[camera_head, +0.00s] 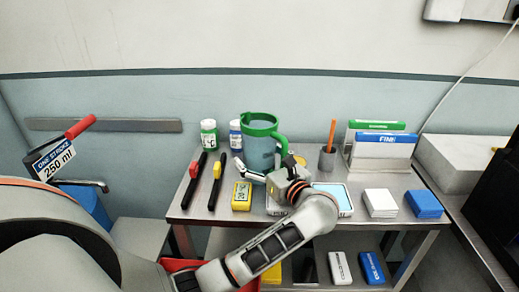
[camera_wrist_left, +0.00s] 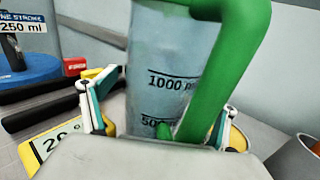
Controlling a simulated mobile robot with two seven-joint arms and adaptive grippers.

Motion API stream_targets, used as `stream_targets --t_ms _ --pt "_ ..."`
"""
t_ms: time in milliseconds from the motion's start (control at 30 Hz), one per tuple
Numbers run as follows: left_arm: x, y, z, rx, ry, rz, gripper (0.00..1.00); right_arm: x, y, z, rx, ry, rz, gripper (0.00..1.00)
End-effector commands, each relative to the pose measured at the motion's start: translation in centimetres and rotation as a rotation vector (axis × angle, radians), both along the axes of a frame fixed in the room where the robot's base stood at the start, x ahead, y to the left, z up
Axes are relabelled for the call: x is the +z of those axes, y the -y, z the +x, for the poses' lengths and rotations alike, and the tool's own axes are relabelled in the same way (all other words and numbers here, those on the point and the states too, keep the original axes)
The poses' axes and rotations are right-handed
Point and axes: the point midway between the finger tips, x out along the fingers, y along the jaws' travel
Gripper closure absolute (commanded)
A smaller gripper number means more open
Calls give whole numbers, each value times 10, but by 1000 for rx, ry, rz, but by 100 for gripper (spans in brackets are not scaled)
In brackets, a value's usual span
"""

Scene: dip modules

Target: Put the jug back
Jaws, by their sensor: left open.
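The jug (camera_head: 258,155) is a clear bluish measuring jug with a green rim and a green handle. It stands upright towards the back of the metal table (camera_head: 330,228). In the left wrist view the jug (camera_wrist_left: 160,80) is close up, with 1000 ml and 500 marks on its wall. The handle is on its right side, facing my wrist. My left gripper (camera_head: 266,173) is open at the jug's lower front. Its fingers (camera_wrist_left: 158,118) stand on either side of the jug; whether they touch it is unclear. The jug's base is hidden by the gripper.
Two pill bottles (camera_head: 208,134) stand left of the jug. A grey cup with an orange pencil (camera_head: 327,158), card holder (camera_head: 380,150) and white and blue boxes (camera_head: 423,204) are to the right.

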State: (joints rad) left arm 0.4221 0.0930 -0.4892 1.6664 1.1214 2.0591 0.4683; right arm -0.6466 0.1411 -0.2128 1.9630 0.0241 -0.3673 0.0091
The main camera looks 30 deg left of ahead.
Motion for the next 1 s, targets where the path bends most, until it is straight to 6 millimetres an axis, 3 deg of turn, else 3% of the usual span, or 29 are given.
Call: stream_targets --t_ms 267,467,567,833,1000 --pt "-1 -3 2 0 0 0 12 -2 0 -1 0 -4 -1 60" --pt "-1 -3 2 0 0 0 60 -2 0 -2 -1 -5 -1 60" --pt "0 -3 2 -1 0 1 64 -2 0 -2 -1 -5 -1 60" --pt "2 -3 2 -1 1 0 64 -2 0 -2 -2 -5 0 60" --pt "15 -3 2 -1 4 -1 64 -1 0 -1 -1 -3 1 60"
